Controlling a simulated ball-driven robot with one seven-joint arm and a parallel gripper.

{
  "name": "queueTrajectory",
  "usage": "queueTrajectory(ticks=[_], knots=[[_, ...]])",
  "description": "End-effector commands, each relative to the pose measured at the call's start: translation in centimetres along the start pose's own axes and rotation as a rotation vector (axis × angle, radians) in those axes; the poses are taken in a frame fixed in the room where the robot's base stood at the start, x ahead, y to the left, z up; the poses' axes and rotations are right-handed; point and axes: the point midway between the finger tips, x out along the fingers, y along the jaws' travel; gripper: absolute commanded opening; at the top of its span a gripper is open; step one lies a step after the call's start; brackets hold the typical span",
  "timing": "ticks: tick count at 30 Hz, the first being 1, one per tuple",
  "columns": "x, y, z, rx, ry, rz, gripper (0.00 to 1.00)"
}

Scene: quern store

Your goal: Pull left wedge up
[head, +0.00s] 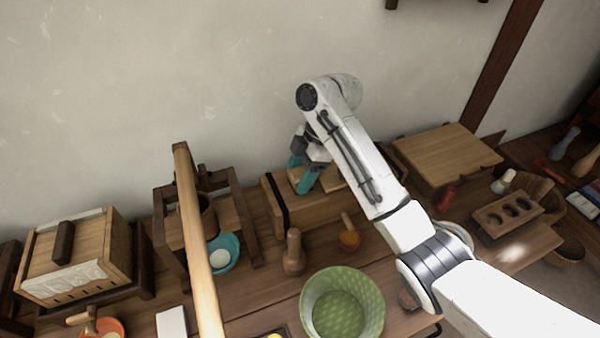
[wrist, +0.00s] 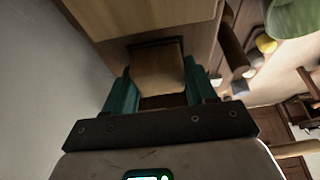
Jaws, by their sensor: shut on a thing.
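My gripper (head: 300,174) has teal fingers and is over the long wooden box (head: 315,211) against the back wall in the head view. In the wrist view my gripper (wrist: 158,88) is shut with one finger on each side of a brown wooden block, the left wedge (wrist: 158,70). In the head view the fingers hide most of this wedge. A second pale wooden piece (head: 334,183), perhaps the right wedge, shows just right of the fingers. I cannot tell whether the held wedge is still seated in the box.
A pale wooden pole (head: 196,240) rises at the left front. A wooden frame with a teal bowl (head: 226,250) is left.

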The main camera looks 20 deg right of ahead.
Motion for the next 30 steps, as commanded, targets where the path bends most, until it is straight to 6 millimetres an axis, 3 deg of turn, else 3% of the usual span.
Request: queueTrajectory(ticks=[5, 18, 27, 28, 30], knots=[[0.0, 0.0, 0.0, 0.000, 0.000, 0.000, 0.01], [-3.3, 0.1, -1.3, 0.000, -0.001, 0.002, 0.01], [-3.4, 0.1, -1.3, -0.001, -0.001, 0.006, 0.01], [-3.5, 0.1, -1.3, -0.002, -0.001, 0.007, 0.57], [-3.5, 0.1, -1.4, -0.002, -0.001, 0.007, 0.63]])
